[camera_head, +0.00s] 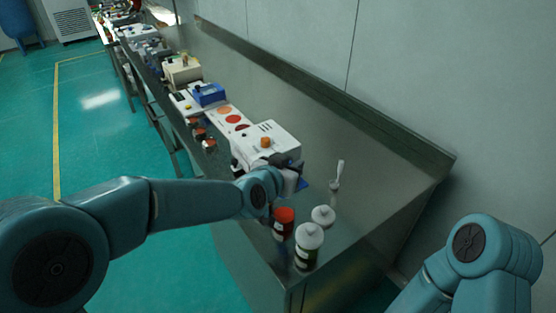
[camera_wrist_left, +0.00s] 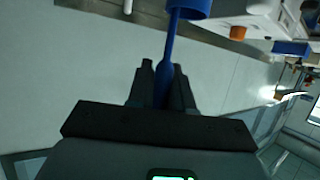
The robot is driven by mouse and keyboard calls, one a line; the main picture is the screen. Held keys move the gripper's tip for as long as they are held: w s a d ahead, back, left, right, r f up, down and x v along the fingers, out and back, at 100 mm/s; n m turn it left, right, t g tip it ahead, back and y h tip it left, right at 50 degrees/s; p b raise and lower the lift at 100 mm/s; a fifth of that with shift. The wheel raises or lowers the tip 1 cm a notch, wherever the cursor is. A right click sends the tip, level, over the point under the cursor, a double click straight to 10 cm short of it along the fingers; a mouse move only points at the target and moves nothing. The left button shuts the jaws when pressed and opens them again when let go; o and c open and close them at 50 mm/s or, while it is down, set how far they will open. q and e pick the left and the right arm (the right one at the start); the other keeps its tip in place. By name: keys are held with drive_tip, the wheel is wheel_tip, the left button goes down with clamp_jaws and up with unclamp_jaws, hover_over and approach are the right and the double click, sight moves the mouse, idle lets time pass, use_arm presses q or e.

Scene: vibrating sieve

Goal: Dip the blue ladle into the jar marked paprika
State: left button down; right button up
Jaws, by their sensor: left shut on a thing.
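My left gripper (camera_head: 288,175) is over the near end of the steel bench, beside a white machine. In the left wrist view its two dark fingers (camera_wrist_left: 163,75) are closed on the handle of the blue ladle (camera_wrist_left: 172,45). The ladle's bowl is at the top edge of that view, partly cut off. In the head view only a small blue piece of the ladle (camera_head: 305,186) shows beside the gripper. A jar with a red top (camera_head: 284,216) stands just below the gripper; I cannot read its label, nor tell which jar is marked paprika. My right gripper is out of view.
Two white-lidded bottles (camera_head: 309,238) stand close to the red-topped jar. A white utensil (camera_head: 339,172) stands upright behind them. The white machine (camera_head: 268,138) has an orange knob. Several small jars (camera_head: 199,134) line the bench's left edge. The bench's right side (camera_head: 385,180) is clear.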

use_arm(q)
wheel_tip(320, 180, down, 3)
drive_tip(key=b, duration=0.2)
drive_tip(key=shift+d+f+b, duration=0.15)
drive_tip(key=shift+b, duration=0.25)
drive_tip(key=shift+f+b, duration=2.05)
drive_tip(key=shift+f, duration=0.15)
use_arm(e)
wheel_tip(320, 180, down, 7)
use_arm(q)
drive_tip(key=shift+r, duration=0.1)
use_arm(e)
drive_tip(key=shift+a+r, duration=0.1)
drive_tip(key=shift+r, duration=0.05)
use_arm(q)
wheel_tip(320, 180, up, 8)
drive_tip(key=p, duration=0.6)
drive_tip(key=shift+f+p, duration=0.25)
drive_tip(key=shift+p, duration=0.1)
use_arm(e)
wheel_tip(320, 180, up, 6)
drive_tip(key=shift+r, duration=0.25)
